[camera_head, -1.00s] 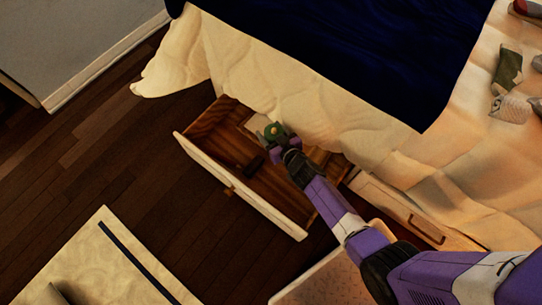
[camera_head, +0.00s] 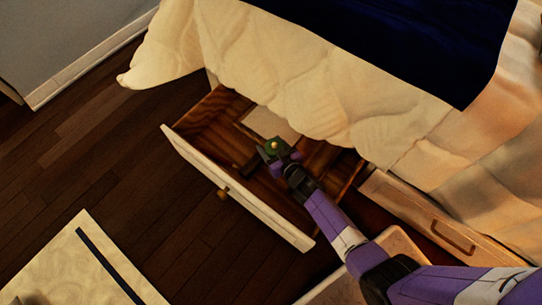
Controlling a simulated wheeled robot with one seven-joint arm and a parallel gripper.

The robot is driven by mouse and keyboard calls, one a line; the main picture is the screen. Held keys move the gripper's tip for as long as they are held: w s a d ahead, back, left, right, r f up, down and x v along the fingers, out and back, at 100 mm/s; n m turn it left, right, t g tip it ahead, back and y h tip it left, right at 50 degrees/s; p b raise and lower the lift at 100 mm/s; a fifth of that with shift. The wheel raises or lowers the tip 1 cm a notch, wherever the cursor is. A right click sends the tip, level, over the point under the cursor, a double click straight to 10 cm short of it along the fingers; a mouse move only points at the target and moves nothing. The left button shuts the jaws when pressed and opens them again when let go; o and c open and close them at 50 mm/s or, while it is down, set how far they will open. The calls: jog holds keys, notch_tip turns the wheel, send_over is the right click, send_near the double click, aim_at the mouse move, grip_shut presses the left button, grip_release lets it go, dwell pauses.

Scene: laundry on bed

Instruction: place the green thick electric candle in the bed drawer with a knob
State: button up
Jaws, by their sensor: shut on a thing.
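The bed drawer with a round knob (camera_head: 223,193) is pulled open under the bed, its pale front (camera_head: 250,200) facing the floor. My gripper (camera_head: 272,152) is over the open drawer, shut on the green candle (camera_head: 274,146), whose yellowish tip shows between the fingers. The candle appears within the drawer's outline; I cannot tell how far it is above the drawer's bottom. My arm hides the right part of the drawer.
Inside the drawer lie a dark object (camera_head: 246,166) and a pale flat item (camera_head: 270,124). A second drawer with a bar handle (camera_head: 453,238) is at right. The cream bedspread (camera_head: 300,80) hangs over the open drawer's back edge. A rug (camera_head: 75,265) lies on the floor.

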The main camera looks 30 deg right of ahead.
jog(key=shift+f+b, duration=2.1)
jog(key=shift+f, duration=0.25)
jog(key=shift+f, duration=0.2)
jog(key=o, duration=1.5)
jog(key=shift+r, duration=0.1)
jog(key=shift+s+r, duration=0.1)
jog(key=shift+r, duration=0.1)
jog(key=d+p+v, duration=0.1)
jog(key=p+v, duration=0.5)
jog(key=v, duration=0.5)
jog(key=shift+s+a, duration=0.35)
jog(key=shift+a, duration=0.1)
